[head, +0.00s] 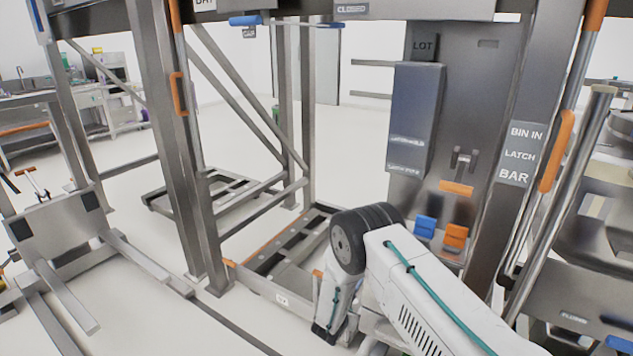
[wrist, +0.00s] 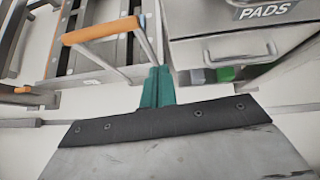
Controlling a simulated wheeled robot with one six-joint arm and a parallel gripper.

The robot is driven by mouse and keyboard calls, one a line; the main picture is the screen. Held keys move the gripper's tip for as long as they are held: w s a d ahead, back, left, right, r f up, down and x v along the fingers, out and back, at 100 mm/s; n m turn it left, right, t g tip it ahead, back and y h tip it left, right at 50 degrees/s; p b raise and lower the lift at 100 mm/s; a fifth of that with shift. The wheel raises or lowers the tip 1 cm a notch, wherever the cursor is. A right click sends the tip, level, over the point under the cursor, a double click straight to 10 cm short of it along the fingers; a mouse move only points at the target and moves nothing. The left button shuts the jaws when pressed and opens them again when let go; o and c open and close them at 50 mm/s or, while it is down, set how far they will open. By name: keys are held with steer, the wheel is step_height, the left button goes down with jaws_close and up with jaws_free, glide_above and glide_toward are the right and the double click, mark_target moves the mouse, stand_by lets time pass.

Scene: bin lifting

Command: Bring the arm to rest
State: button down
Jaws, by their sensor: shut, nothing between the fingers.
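My arm reaches in from the lower right of the head view, with its white links folded at a dark ribbed joint. Its far link points down in front of the steel frame. I cannot make out the fingers in the head view. In the wrist view my gripper (wrist: 157,86) shows as two teal fingers close together, shut with nothing between them. They point out over the pale floor, between an orange-handled frame (wrist: 88,45) and a grey drawer unit marked PADS (wrist: 225,48). I cannot tell that the fingers touch anything.
A steel frame (head: 168,130) with a low base (head: 285,265) stands before me. A panel on the right carries a dark box (head: 415,118), blue (head: 425,227) and orange (head: 455,235) blocks, and a BIN IN LATCH BAR post (head: 518,155). A low trolley (head: 62,228) stands left. Open floor lies behind.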

steer(key=s+d+r+m+g+h, duration=0.25)
steer(key=s+d+r+m, duration=0.3)
steer(key=r, duration=0.55)
steer(key=s+d+r+m+g+h, duration=0.1)
steer(key=s+d+r+m+g, duration=0.35)
steer(key=s+r+m, duration=0.4)
steer(key=s+d+r+m+g+h, duration=0.1)
steer(key=s+d+r+m+g, duration=0.3)
steer(key=r, duration=0.9)
steer(key=s+r+m+t+y, duration=0.1)
steer(key=s+r+m+y, duration=0.3)
steer(key=s+r, duration=0.8)
steer(key=s+r+m+t+y, duration=0.1)
steer(key=s+r+m+y, duration=0.4)
steer(key=s, duration=1.3)
step_height(320, 180, up, 7)
steer(key=m, duration=0.3)
steer(key=shift+d+t, duration=0.3)
steer(key=shift+t, duration=0.1)
steer(key=shift+y, duration=0.25)
